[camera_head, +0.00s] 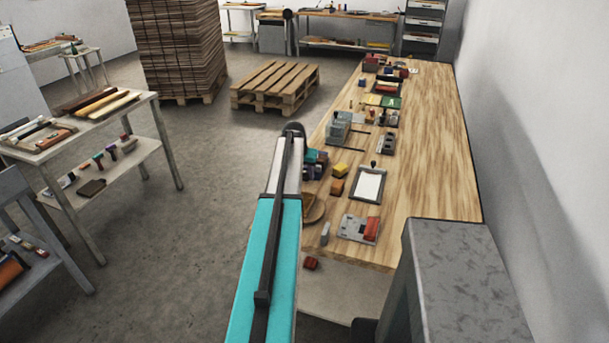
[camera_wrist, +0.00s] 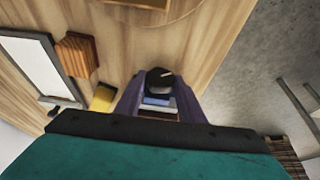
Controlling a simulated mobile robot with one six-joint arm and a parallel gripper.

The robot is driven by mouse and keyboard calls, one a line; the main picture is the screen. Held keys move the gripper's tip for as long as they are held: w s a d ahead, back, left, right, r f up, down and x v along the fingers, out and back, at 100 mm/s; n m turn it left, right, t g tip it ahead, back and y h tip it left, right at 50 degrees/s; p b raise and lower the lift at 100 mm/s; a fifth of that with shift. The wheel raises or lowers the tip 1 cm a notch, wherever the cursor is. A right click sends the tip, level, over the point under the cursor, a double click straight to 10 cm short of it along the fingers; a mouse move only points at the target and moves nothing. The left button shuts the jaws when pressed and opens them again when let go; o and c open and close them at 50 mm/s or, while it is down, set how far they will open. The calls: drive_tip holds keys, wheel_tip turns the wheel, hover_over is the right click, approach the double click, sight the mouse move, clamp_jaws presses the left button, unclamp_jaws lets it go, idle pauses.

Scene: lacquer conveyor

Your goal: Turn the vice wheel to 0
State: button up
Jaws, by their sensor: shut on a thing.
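In the wrist view the vice wheel shows as a small dark round knob (camera_wrist: 158,83) with a pale mark pointing to the picture's right. My gripper (camera_wrist: 160,78) has its two purple fingers on either side of the knob and is shut on it. Blue and pale grey parts (camera_wrist: 157,101), which look like the vice body, show between the fingers below the knob. In the head view my arm and the clutter at the bench's left edge hide the wheel. I cannot read any number or scale on it.
Bare bench lies along the right. A pallet (camera_head: 275,85) stands on the floor beyond.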

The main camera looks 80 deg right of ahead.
drive_tip(key=shift+w+d+g, duration=0.25)
drive_tip(key=shift+d+g, duration=0.05)
drive_tip(key=shift+g, duration=0.2)
drive_tip(key=g+b, duration=0.1)
drive_tip(key=n+g+b, duration=0.1)
drive_tip(key=shift+w+d+f+g, duration=0.1)
drive_tip(key=shift+w+d+g, duration=0.05)
drive_tip(key=shift+w+g, duration=0.25)
drive_tip(key=shift+w+f+g+y+b, duration=0.15)
drive_tip(key=shift+g+y+b, duration=0.15)
drive_tip(key=shift+g+b, duration=0.65)
drive_tip(key=shift+n+g, duration=0.3)
drive_tip(key=shift+g, duration=0.15)
drive_tip(key=shift+g, duration=0.3)
drive_tip(key=o, duration=1)
drive_tip(key=shift+o, duration=0.2)
drive_tip(key=shift+f, duration=0.1)
